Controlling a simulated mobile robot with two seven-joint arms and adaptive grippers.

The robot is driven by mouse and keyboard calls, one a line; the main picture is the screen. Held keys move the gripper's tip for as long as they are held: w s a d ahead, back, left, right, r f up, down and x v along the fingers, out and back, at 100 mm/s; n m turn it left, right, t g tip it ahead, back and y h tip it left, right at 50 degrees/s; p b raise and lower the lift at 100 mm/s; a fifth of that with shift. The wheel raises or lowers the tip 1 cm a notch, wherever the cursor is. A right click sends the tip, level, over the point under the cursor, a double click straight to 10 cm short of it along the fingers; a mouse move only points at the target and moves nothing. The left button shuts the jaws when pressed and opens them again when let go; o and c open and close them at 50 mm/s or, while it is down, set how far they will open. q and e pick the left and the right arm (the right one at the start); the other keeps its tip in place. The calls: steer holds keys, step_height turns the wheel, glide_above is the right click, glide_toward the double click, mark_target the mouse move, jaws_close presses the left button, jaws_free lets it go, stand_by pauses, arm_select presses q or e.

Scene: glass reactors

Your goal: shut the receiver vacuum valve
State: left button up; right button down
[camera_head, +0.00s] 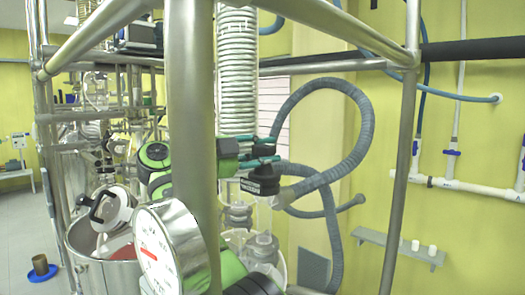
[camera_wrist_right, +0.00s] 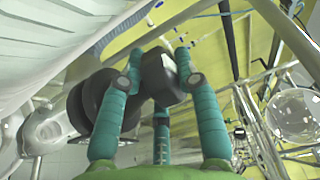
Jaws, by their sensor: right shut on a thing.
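The black valve knob (camera_wrist_right: 160,78) sits between the teal fingertips of my right gripper (camera_wrist_right: 160,65) in the right wrist view. The gripper is closed on it. In the head view my right gripper (camera_head: 265,150) comes in from behind the thick steel post, its teal fingers at the black valve fitting (camera_head: 262,183) above the glass receiver (camera_head: 262,245). The post hides part of the hand and wrist. A second black round part (camera_wrist_right: 92,98) shows beside the held knob in the wrist view. Whether the valve is open or shut cannot be told. My left gripper is not in view.
Steel posts (camera_head: 190,90) and rails frame the reactor close to the arm. A pressure gauge (camera_head: 165,252) stands at the front. A blue-grey hose (camera_head: 366,125) loops right of the valve. A glass coil column (camera_head: 238,70) rises above. A wall shelf (camera_head: 400,247) is at right.

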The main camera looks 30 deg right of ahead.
steer(key=shift+r, duration=0.15)
stand_by(0.3)
steer(key=c, duration=1)
jaws_free()
steer(key=shift+c, duration=0.2)
steer(key=shift+o, duration=0.8)
steer(key=shift+d, duration=0.25)
steer(key=shift+a, duration=0.2)
steer(key=shift+w+d+f+t, duration=0.1)
steer(key=shift+f+t, duration=0.1)
steer(key=shift+t, duration=0.1)
